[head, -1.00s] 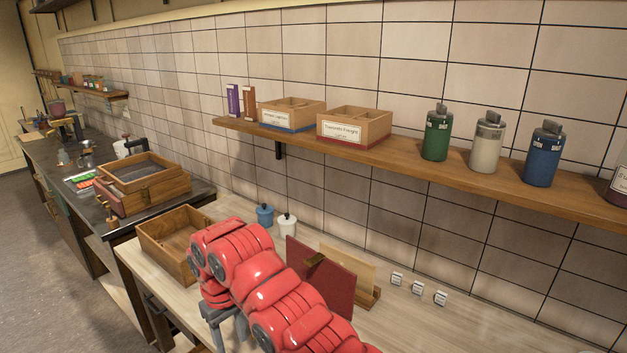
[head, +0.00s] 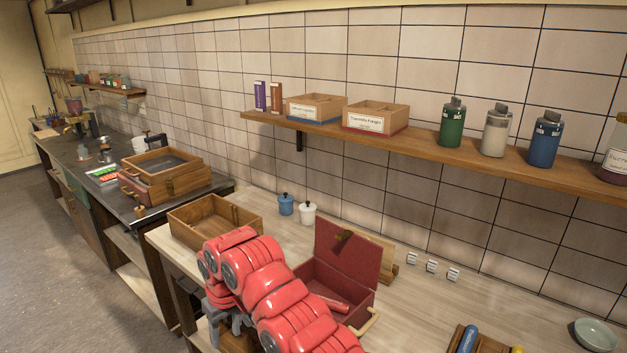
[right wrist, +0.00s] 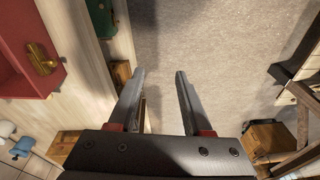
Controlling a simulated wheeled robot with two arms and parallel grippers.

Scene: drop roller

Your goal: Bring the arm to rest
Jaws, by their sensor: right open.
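My right arm reaches in from the bottom of the head view, in red segments. Its gripper (head: 232,322) hangs at the arm's far end, beside the table's edge and partly hidden. In the right wrist view the right gripper (right wrist: 160,75) is open, with nothing between its two grey fingers and the floor below. An open red box (head: 362,302) stands on the pale table right of the arm, its lid raised. A red rod-like piece (head: 334,304) lies inside it. The red box also shows in the right wrist view (right wrist: 22,62). My left gripper is not in view.
An empty wooden tray (head: 246,218) stands at the table's left end, near a blue jar (head: 286,205) and a white jar (head: 308,213). A wooden holder with a blue-handled tool (head: 467,338) and a green bowl (head: 594,335) are at the right. A wall shelf (head: 430,155) runs above.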

